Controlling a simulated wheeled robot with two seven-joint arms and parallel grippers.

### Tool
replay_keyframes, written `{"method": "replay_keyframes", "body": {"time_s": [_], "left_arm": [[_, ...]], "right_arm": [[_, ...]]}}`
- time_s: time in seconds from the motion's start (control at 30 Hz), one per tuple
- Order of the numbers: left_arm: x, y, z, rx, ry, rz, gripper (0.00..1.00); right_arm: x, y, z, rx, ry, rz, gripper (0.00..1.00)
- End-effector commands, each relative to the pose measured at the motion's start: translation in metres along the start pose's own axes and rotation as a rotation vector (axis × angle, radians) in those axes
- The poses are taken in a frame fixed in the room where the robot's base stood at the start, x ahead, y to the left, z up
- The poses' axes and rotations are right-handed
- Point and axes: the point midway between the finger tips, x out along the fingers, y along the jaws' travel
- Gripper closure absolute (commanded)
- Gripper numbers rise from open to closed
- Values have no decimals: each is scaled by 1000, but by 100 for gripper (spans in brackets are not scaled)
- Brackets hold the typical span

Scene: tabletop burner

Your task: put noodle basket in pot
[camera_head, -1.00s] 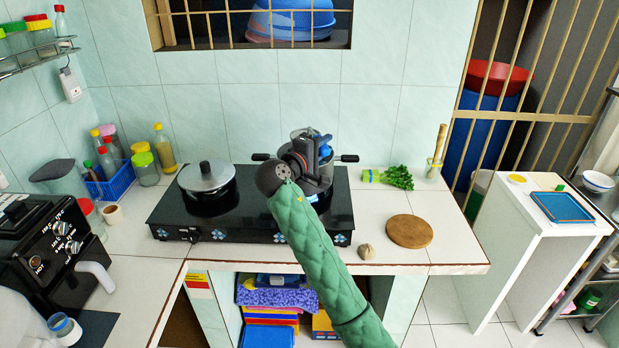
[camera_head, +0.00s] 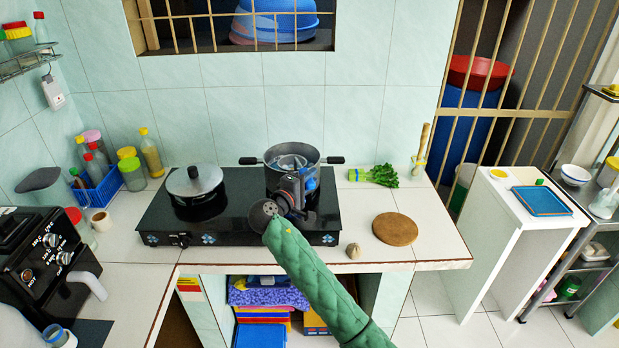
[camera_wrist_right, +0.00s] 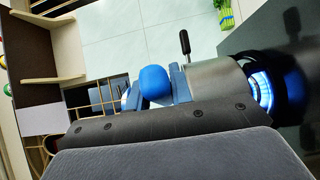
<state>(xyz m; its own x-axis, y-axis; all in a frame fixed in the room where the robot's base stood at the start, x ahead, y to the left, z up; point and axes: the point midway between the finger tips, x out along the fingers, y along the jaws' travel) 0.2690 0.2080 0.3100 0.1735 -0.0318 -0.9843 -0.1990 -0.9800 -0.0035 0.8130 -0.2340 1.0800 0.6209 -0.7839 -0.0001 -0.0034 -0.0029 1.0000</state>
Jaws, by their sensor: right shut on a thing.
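The silver pot (camera_head: 272,166) with two black side handles stands on the right burner of the black stove. It also shows in the wrist view (camera_wrist_right: 218,88), above a glowing blue burner. My right gripper (camera_head: 307,178) is at the pot's front right rim, shut on the blue handle of the noodle basket (camera_head: 292,161). The rounded, shiny basket shows within the pot's opening; how deep it sits and whether it touches the bottom I cannot tell. The wrist view shows the blue handle end (camera_wrist_right: 155,83) close up. My left gripper is not in view.
A lidded pan (camera_head: 195,182) sits on the left burner of the stove (camera_head: 235,215). Green vegetables (camera_head: 382,175), a round wooden board (camera_head: 395,229) and a garlic-like bulb (camera_head: 353,250) lie to the right. Bottles and a blue basket (camera_head: 103,188) stand at the left.

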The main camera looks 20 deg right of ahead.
Motion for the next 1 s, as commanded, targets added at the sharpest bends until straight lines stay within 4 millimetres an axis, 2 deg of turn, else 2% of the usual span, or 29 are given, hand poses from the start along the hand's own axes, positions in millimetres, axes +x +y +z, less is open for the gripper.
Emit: {"method": "replay_keyframes", "body": {"time_s": [0.3, 0.33, 0.4, 0.43, 0.8, 0.9, 1.0], "left_arm": [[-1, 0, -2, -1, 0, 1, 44], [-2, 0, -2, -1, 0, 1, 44], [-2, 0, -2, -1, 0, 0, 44], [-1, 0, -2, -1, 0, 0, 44], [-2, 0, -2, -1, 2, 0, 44], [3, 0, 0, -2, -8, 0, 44], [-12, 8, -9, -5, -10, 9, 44]], "right_arm": [[0, -1, 0, 2, 0, 2, 100], [0, -2, 0, 0, 0, 0, 72], [0, -2, 0, 0, 0, 0, 59], [0, -2, 0, 0, 0, 0, 57], [-1, 1, 0, 0, 0, 0, 57], [-9, -2, 0, 0, 1, -1, 57], [-22, -4, 0, 1, 2, -1, 57]]}}
